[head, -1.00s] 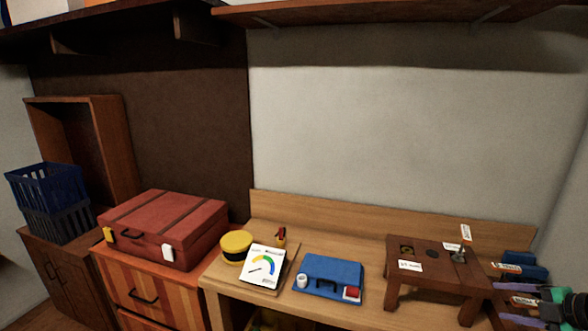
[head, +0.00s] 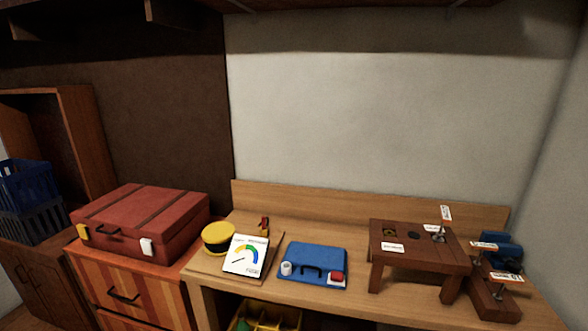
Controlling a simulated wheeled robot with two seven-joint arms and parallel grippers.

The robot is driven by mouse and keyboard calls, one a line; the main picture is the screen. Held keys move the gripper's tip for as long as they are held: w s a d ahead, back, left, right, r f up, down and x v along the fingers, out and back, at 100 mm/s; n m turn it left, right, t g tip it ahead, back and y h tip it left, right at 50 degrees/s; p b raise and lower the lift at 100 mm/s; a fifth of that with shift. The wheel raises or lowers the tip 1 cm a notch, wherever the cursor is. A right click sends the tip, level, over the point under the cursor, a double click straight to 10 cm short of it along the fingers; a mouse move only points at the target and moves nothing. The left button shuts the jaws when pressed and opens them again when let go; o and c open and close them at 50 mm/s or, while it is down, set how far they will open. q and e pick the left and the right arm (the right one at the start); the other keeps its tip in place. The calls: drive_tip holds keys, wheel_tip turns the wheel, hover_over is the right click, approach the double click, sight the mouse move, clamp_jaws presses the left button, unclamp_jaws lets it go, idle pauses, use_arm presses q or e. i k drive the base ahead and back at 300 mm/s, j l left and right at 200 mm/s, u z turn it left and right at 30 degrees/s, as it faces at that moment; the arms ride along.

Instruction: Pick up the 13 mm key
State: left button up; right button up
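I cannot single out the 13 mm key, as the tag writing is too small to read. A small metal piece (head: 439,237) stands on the dark wooden stand (head: 400,262), with a white tag (head: 446,213) above it. To its right, a low wooden block (head: 491,303) holds thin upright metal pieces with an orange-and-white tag (head: 484,245) and another such tag (head: 506,278). Neither of my grippers is in this view.
A blue case (head: 312,258) lies on the bench (head: 345,303) left of the stand. A clipboard (head: 245,256), a yellow round tin (head: 217,233) and a red suitcase (head: 145,212) are further left. A blue object (head: 508,248) sits behind the block.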

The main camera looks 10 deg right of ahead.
sight(446, 217)
drive_tip(key=l+z, duration=0.1)
drive_tip(key=z, duration=0.3)
drive_tip(key=l+z, duration=0.1)
drive_tip(key=z, duration=0.25)
drive_tip(key=i+l+z, duration=0.1)
drive_tip(key=z, duration=0.3)
